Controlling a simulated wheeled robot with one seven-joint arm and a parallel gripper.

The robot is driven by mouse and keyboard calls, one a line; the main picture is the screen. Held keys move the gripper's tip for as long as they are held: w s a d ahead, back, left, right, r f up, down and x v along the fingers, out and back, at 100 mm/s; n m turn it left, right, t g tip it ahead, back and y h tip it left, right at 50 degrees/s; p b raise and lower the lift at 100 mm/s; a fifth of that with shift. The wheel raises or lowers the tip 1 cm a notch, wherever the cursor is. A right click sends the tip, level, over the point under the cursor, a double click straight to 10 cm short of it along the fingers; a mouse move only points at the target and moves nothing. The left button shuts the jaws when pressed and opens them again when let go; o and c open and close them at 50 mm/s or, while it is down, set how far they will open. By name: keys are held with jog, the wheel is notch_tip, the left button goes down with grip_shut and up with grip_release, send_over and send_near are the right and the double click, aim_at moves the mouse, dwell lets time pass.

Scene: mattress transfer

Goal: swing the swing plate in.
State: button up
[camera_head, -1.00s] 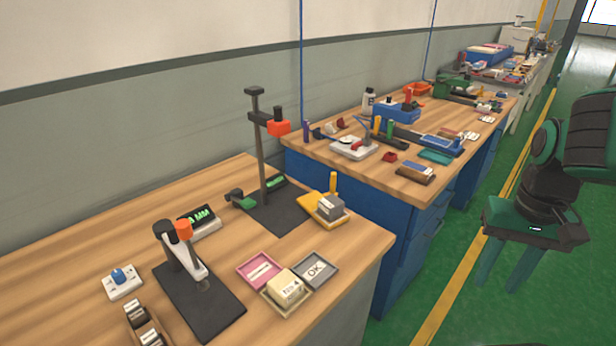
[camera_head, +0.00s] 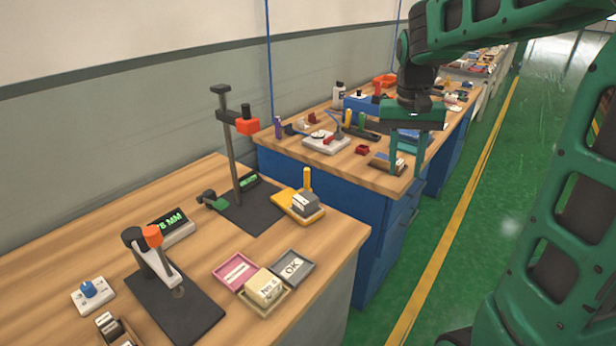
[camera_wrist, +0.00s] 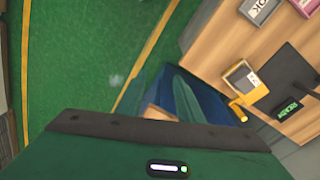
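The swing plate (camera_head: 287,203) is a yellow plate on the near bench, beside the right edge of the black base of a tall column stand (camera_head: 232,150). It sticks out to the right, away from under the stand's orange head. It carries a grey block (camera_head: 304,204) with a white label and an upright yellow post (camera_head: 307,179). The plate also shows at the right of the wrist view (camera_wrist: 229,74), with its post (camera_wrist: 237,112). My gripper (camera_head: 406,168) is open and empty, its fingers pointing down, right of and apart from the plate.
A lever clamp fixture (camera_head: 158,262) stands at the front left. Pink (camera_head: 226,262) and grey (camera_head: 302,274) trays, and one holding a cream block (camera_head: 266,284), lie near the bench edge. A second bench with blue drawers (camera_head: 318,218) and scattered tools is behind. Green floor is clear at right.

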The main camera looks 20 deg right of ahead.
jog(key=w+a+f, duration=0.1)
jog(key=w+a, duration=0.5)
jog(key=w, duration=0.7)
jog(key=y, duration=0.1)
send_over(307, 169)
notch_tip(307, 169, down, 5)
jog(key=shift+s+r, duration=0.1)
jog(key=shift+a+f, duration=0.15)
jog(key=shift+f, duration=0.4)
notch_tip(307, 169, down, 10)
jog(key=shift+r, duration=0.1)
grip_shut()
